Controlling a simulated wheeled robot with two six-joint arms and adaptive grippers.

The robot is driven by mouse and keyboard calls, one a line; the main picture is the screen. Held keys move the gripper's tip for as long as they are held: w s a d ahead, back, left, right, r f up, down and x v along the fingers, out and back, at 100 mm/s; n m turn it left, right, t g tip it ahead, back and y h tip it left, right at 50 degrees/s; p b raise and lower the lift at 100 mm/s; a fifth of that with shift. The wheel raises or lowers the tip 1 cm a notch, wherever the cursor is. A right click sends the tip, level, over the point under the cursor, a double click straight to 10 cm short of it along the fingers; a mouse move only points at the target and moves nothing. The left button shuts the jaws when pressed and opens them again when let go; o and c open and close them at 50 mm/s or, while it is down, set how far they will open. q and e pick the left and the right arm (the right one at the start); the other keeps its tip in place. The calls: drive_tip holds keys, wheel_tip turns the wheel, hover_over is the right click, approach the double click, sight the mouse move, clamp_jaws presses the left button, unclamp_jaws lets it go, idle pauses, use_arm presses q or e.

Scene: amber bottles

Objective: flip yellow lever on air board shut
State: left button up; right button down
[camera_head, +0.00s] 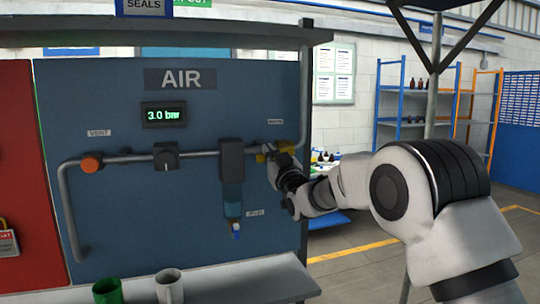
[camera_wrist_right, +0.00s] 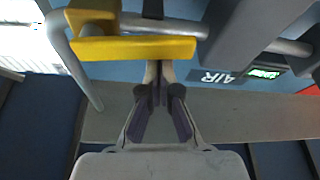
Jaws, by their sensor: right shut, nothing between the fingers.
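The blue air board (camera_head: 130,215) carries a horizontal grey pipe with a yellow lever (camera_head: 262,157) at its right end. In the head view my right gripper (camera_head: 279,160) covers part of the lever. In the right wrist view the yellow lever (camera_wrist_right: 135,48) shows as a broad bar lying roughly along the pipe. My right gripper (camera_wrist_right: 158,72) is shut and empty, with its fingertips right at the lever's edge. I cannot tell whether they touch it. My left gripper is not in view.
On the pipe sit an orange vent knob (camera_head: 91,163), a black regulator knob (camera_head: 165,156) and a filter unit (camera_head: 232,165) left of the lever. A green cup (camera_head: 107,291) and a grey mug (camera_head: 169,287) stand on the shelf (camera_head: 240,279) below. The display reads 3.0 bar.

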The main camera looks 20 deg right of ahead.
drive_tip(key=d+f+n+g+y+b, duration=0.4)
drive_tip(key=f+n, duration=0.3)
drive_tip(key=n, duration=1)
drive_tip(key=shift+d+f+n, duration=0.2)
drive_tip(key=shift+d+n, duration=0.2)
drive_tip(key=shift+d, duration=0.15)
drive_tip(key=shift+w, duration=0.15)
